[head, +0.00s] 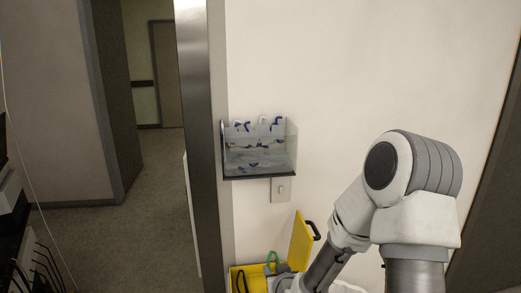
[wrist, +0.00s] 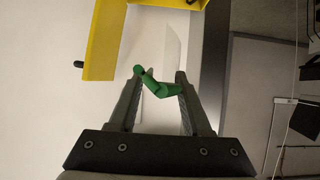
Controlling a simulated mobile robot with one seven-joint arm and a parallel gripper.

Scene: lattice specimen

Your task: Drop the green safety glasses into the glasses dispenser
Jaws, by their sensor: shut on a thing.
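The green safety glasses (wrist: 157,88) are between the two fingertips of my gripper (wrist: 160,78) in the wrist view. Only part of them shows, and they look folded or seen edge-on. In the head view a small green loop of the glasses (head: 272,256) shows at my gripper (head: 281,268), low in the picture in front of the yellow case. The clear glasses dispenser (head: 259,160) is mounted on the wall above and to the left of my gripper. It holds several glasses with blue and white parts.
A yellow case (head: 301,240) with a raised lid and black handle is beside my gripper. A light switch (head: 281,189) is under the dispenser. A metal door frame (head: 197,120) stands left of it. The wall right of the dispenser is bare.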

